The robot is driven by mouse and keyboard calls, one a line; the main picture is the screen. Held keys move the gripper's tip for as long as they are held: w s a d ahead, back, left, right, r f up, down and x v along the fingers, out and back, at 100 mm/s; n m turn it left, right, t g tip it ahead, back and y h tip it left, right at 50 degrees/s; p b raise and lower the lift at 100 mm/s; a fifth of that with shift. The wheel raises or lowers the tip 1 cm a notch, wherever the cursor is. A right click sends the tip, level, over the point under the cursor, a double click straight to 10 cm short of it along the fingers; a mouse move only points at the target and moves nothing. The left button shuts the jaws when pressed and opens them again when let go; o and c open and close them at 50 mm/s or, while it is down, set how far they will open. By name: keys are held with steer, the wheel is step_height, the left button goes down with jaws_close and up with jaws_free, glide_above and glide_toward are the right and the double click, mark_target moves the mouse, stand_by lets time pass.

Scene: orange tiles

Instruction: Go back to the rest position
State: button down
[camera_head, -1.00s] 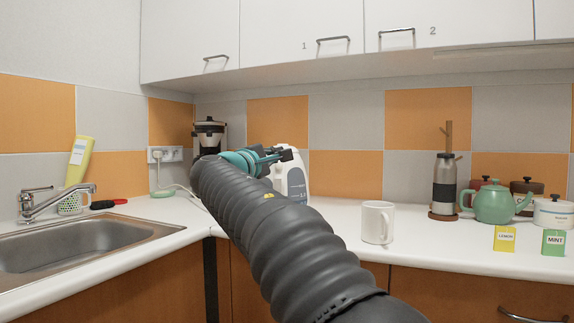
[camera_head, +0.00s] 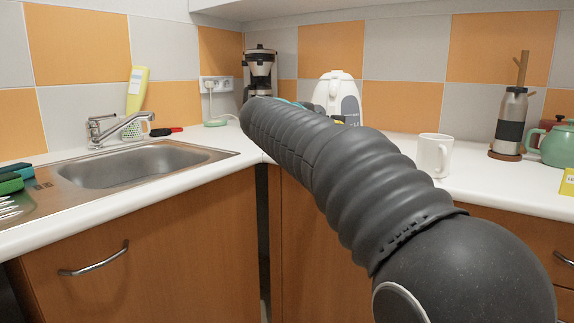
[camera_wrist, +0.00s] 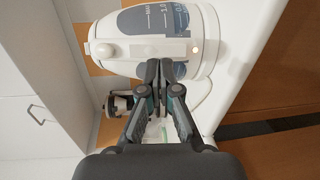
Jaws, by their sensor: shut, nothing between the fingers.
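My gripper (camera_wrist: 159,72) is shut and empty in the wrist view, its two fingertips together. In that view the white kettle (camera_wrist: 108,30) with its grey level window is beyond the fingertips; I cannot tell how far off. In the head view my arm reaches forward over the counter corner. It hides most of my gripper, of which only a bit of teal (camera_head: 292,103) shows. The kettle (camera_head: 338,88) stands on the counter behind my arm, partly hidden.
A white mug (camera_head: 434,155) stands on the counter (camera_head: 400,150) right of my arm. A coffee maker (camera_head: 260,68) is in the corner. The sink (camera_head: 140,165) is at left. A flask (camera_head: 510,120) and a green teapot (camera_head: 556,145) are at right.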

steer(key=s+d+f+m+g+y, duration=0.1)
steer(key=s+f+m+g+y, duration=0.15)
steer(key=s+f, duration=0.7)
steer(key=s+d+f+m+g+y, duration=0.1)
steer(key=s+f+m+g+y, duration=0.2)
steer(key=s+f, duration=0.7)
steer(key=s+d+f+m+g+y, duration=0.1)
steer(key=s+f+m+y, duration=0.1)
steer(key=s+f, duration=0.4)
steer(key=s+d+f+m+g+y, duration=0.1)
steer(key=s+f+m, duration=0.3)
steer(key=s, duration=1)
steer(key=shift+s+d+f+y, duration=0.25)
steer(key=shift+s+f+y, duration=0.25)
steer(key=shift+f, duration=1.15)
